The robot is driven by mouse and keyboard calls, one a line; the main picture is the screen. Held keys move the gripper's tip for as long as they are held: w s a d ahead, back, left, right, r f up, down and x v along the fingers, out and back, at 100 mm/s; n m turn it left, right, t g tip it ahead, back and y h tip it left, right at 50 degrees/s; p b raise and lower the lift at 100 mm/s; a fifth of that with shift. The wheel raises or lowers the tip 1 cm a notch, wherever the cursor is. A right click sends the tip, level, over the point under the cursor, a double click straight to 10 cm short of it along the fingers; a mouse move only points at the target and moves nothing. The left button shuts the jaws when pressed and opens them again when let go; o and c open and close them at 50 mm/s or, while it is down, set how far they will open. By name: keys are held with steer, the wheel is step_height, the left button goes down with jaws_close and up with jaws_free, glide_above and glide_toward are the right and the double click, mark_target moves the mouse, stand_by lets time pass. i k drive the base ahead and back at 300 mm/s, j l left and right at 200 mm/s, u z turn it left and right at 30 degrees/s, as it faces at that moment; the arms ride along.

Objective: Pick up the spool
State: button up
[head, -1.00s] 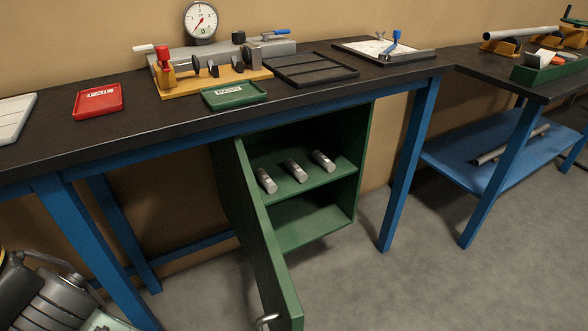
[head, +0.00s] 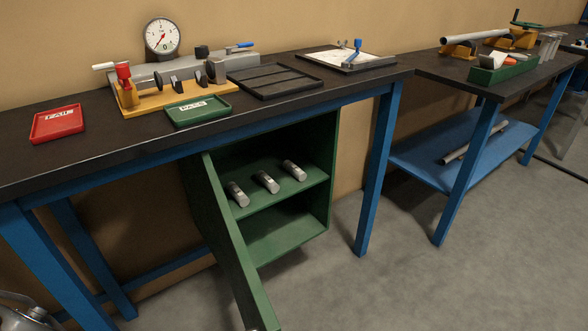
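I cannot tell for certain which thing is the spool. Three short silver metal cylinders, a left one (head: 237,194), a middle one (head: 267,182) and a right one (head: 294,170), lie on the upper shelf of the open green cabinet (head: 325,205) under the bench. On the bench, a yellow-based fixture (head: 185,98) carries dark disc-shaped parts between its supports. My gripper is not in view; only a grey piece, perhaps of my arm, shows at the lower left corner.
The green cabinet door (head: 232,250) stands open towards me. On the dark bench (head: 290,110) are a red FAIL tray (head: 57,124), a green PASS tray (head: 198,111), a black divided tray (head: 287,80) and a dial gauge (head: 162,36). A blue leg (head: 378,170) stands right of the cabinet. Grey floor is clear there.

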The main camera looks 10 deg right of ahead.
mark_target(288, 165)
steer(key=k+j+u, duration=0.15)
steer(key=k+u, duration=0.3)
steer(key=k, duration=0.2)
steer(key=u, duration=1.6)
steer(key=l+u, duration=0.1)
steer(key=u, duration=0.3)
steer(key=l+u, duration=0.1)
steer(key=u, duration=0.3)
steer(key=k+l+u, duration=0.1)
steer(key=u, duration=0.3)
steer(key=k+l, duration=0.5)
steer(key=l, duration=0.15)
steer(key=k+l, duration=0.5)
steer(key=l, duration=0.15)
steer(key=k+l, duration=1.05)
steer(key=l, duration=0.2)
